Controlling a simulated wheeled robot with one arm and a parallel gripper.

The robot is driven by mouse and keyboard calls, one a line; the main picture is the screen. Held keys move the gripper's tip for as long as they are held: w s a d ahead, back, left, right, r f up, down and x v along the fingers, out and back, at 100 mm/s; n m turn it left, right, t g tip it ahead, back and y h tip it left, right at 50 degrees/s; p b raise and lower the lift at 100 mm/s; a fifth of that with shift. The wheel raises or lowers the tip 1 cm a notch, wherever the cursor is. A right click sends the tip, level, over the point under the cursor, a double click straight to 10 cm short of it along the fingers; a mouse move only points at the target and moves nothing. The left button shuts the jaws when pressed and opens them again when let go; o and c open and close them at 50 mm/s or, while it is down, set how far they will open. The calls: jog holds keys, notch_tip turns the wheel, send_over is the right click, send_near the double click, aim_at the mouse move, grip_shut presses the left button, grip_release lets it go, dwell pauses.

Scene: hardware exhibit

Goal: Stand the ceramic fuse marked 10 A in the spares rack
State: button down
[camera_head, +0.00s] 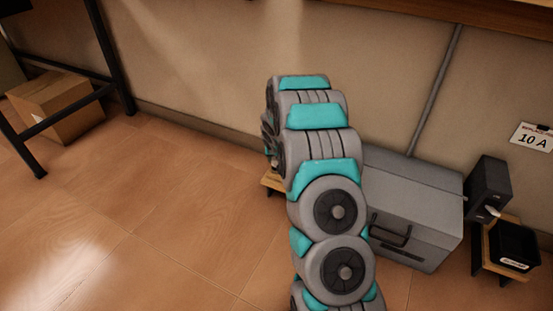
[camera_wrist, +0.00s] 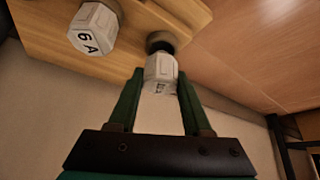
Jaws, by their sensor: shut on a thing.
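My gripper (camera_wrist: 161,80) has its two green fingers shut on a white ceramic fuse (camera_wrist: 160,66) in the wrist view. The fuse's marking is partly visible but I cannot read it. Its far end is at a dark round fitting (camera_wrist: 160,44) on a wooden board (camera_wrist: 120,57); I cannot tell whether it is seated there. A second white fuse (camera_wrist: 92,27), marked 6 A, stands on the same board to the left. In the head view my arm hides the gripper and the held fuse. I cannot identify the spares rack with certainty.
A grey metal case (camera_head: 415,200) stands right of my arm. Further right are a dark upright box (camera_head: 489,187), a black bin (camera_head: 514,246) on a small wooden stand (camera_head: 488,262), and a 10 A card (camera_head: 533,137) on the wall. A cardboard box (camera_head: 60,105) is left; floor between is clear.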

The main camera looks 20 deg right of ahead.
jog(key=shift+f, duration=0.9)
dwell(1.9)
grip_release()
dwell(0.5)
jog(key=shift+r, duration=0.15)
jog(key=shift+r+p, duration=1.5)
jog(key=shift+r, duration=1.9)
